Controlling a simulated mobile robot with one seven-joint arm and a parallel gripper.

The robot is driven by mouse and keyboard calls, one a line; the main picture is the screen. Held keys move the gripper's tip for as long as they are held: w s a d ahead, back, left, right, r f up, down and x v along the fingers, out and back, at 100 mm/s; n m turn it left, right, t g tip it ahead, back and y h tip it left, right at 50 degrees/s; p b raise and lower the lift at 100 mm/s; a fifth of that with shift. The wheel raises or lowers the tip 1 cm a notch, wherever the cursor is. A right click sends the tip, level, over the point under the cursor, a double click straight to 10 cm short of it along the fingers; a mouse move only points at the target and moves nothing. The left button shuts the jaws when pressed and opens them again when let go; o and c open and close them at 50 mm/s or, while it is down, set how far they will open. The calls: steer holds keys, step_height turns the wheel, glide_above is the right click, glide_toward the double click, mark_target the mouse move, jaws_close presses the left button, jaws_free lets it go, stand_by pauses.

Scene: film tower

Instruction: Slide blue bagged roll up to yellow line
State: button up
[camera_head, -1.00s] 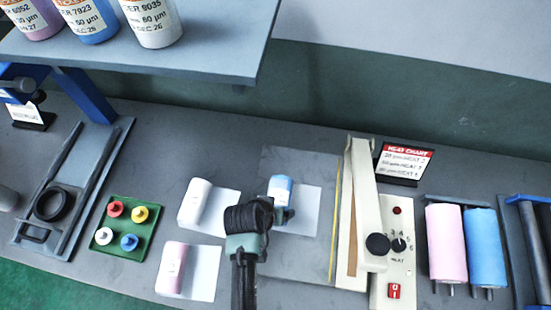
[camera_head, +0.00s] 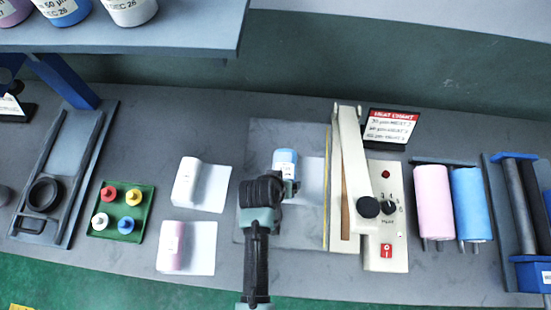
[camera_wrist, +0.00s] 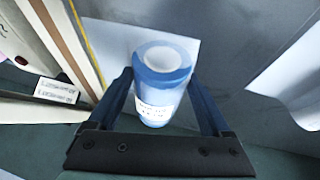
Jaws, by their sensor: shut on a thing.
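The blue bagged roll (camera_head: 285,160) stands on the grey mat in the head view, partly hidden by my wrist. Its clear-white bag flap (camera_head: 312,178) lies flat to the right, its edge close beside the yellow line (camera_head: 326,200); I cannot tell whether they touch. My gripper (camera_wrist: 162,90) is shut on the roll, one finger on each side. The wrist view shows the roll's blue body with a white label and hollow core (camera_wrist: 162,58). The yellow line (camera_wrist: 82,35) also shows there, left of the roll.
The cream heat sealer (camera_head: 385,225) stands just right of the yellow line, its long arm (camera_head: 350,150) raised. White (camera_head: 187,182) and pink (camera_head: 173,243) bagged rolls lie to the left, beside a green tray (camera_head: 104,226). A shelf (camera_head: 150,42) overhangs the upper left.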

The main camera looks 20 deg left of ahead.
steer(key=shift+w+d+p, duration=0.15)
steer(key=shift+w+d, duration=0.25)
steer(key=shift+d, duration=0.95)
steer(key=shift+w+d+p, duration=0.1)
steer(key=shift+w+d, duration=0.25)
steer(key=shift+d, duration=1)
steer(key=shift+w+d+p, duration=0.15)
steer(key=shift+w+d, duration=0.25)
steer(key=shift+d, duration=0.95)
steer(key=shift+w+a, duration=0.15)
steer(key=shift+w, duration=0.1)
steer(key=o, duration=1.5)
steer(key=shift+r, duration=0.1)
steer(key=b+v, duration=0.1)
steer(key=v, duration=1.2)
